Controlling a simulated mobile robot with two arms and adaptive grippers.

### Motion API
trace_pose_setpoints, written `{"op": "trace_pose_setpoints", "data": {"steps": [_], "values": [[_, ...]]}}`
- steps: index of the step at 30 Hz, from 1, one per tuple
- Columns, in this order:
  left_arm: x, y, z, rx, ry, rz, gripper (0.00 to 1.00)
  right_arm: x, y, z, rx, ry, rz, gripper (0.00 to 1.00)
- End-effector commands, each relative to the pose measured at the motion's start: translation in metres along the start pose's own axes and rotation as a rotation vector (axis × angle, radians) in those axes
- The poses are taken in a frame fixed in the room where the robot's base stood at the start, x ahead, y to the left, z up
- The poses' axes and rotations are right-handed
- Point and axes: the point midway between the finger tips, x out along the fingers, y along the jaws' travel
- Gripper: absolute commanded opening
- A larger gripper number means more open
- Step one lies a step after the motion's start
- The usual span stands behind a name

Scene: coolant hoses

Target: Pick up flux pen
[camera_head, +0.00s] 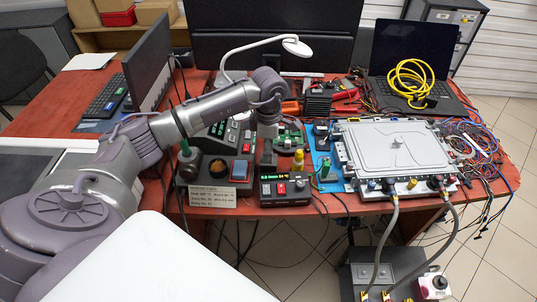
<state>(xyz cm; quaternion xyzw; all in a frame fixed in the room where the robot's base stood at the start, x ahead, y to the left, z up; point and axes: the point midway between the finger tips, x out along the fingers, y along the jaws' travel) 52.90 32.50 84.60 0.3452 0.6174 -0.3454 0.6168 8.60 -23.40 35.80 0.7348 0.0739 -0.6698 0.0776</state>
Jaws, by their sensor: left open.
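My left arm reaches in from the left, and its wrist bends down over the workbench. My left gripper (267,158) points down, open, between a soldering station and a small green circuit board. No object shows clearly between its fingers. I cannot single out the flux pen with certainty. A slim green upright item (325,169) stands on the blue mat, right of the gripper. A yellow-topped bottle (298,160) stands between that item and the gripper. My right gripper is not in view.
The red workbench (62,112) is crowded. A white lamp (297,46) arches behind my wrist. Yellow cable (410,80) lies on a laptop.

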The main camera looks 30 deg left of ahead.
Motion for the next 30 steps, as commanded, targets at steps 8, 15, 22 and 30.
{"op": "trace_pose_setpoints", "data": {"steps": [8, 15, 22, 30], "values": [[0.001, 0.0, 0.0, 0.0, -0.001, 0.0, 0.36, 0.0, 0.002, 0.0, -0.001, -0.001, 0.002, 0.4], [0.0, 0.0, 0.0, 0.0, -0.001, 0.0, 0.0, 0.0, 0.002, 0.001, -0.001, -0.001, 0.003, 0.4], [0.0, 0.0, 0.0, 0.0, -0.001, 0.001, 0.0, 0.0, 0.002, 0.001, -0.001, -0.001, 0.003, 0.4], [-0.031, 0.001, 0.0, 0.0, -0.002, 0.003, 0.0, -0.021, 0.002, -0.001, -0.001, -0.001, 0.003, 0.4]]}}
